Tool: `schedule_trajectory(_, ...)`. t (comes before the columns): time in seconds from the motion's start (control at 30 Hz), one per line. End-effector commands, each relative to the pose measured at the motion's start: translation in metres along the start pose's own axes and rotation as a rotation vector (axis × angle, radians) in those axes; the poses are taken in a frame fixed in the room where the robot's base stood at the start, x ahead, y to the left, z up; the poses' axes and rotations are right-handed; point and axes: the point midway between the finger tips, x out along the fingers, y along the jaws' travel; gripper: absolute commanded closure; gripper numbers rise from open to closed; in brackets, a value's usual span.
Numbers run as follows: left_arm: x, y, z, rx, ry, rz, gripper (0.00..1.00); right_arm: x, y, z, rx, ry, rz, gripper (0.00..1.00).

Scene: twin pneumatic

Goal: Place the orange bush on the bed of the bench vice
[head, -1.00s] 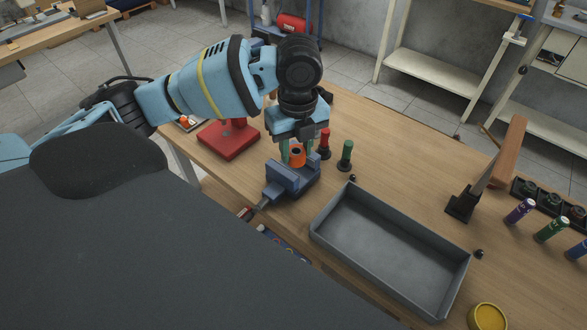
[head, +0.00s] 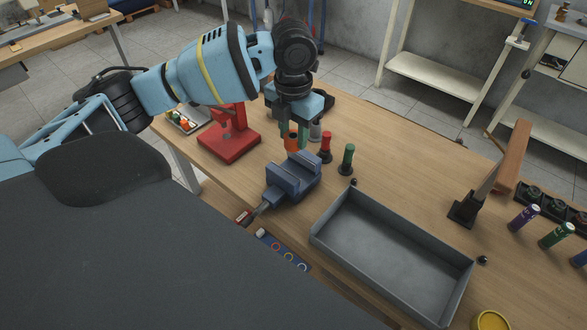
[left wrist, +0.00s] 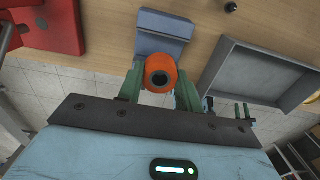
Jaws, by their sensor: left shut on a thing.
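The orange bush (head: 291,141) is a short ring with a dark bore. My left gripper (head: 293,136) is shut on it; in the left wrist view the bush (left wrist: 161,73) sits between the green fingers (left wrist: 158,82). The blue-grey bench vice (head: 291,180) stands near the table's front edge. In the head view the bush shows just beyond the vice's far jaw, and its height above the bed is hard to tell. In the left wrist view it overlaps the edge of the vice (left wrist: 162,24). My right gripper is not in view.
A red press (head: 231,143) stands left of the vice. A red bottle-like piece (head: 326,146) and a green one (head: 347,160) stand close on the right. An empty grey tray (head: 345,262) lies at front right. The table beyond them is mostly clear.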

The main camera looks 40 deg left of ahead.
Motion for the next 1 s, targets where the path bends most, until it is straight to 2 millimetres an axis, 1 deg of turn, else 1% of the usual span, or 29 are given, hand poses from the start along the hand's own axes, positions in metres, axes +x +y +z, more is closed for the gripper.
schedule_trajectory(0.07, 0.005, 0.000, 0.000, -0.001, 0.001, 0.000, 0.94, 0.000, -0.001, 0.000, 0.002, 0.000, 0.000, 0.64)
schedule_trajectory(0.3, 0.042, 0.000, -0.001, -0.003, 0.002, 0.000, 0.94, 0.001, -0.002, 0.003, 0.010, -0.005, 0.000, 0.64)
schedule_trajectory(0.4, 0.048, 0.000, 0.000, -0.002, 0.000, 0.001, 0.94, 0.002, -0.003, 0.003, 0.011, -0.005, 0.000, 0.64)
schedule_trajectory(0.6, 0.052, 0.000, 0.000, -0.003, -0.001, 0.001, 0.94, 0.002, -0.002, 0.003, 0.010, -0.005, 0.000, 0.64)
schedule_trajectory(0.67, 0.059, 0.000, -0.001, -0.003, 0.001, 0.001, 0.94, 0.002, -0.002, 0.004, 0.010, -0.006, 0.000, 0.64)
schedule_trajectory(0.83, 0.086, 0.000, -0.001, -0.003, 0.001, 0.001, 0.94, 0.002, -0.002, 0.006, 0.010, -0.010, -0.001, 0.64)
schedule_trajectory(0.9, 0.094, 0.000, -0.001, -0.002, 0.001, 0.000, 0.94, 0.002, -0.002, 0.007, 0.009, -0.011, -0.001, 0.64)
schedule_trajectory(1.0, 0.099, 0.000, -0.001, -0.002, -0.001, 0.000, 0.94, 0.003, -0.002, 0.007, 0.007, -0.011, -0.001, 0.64)
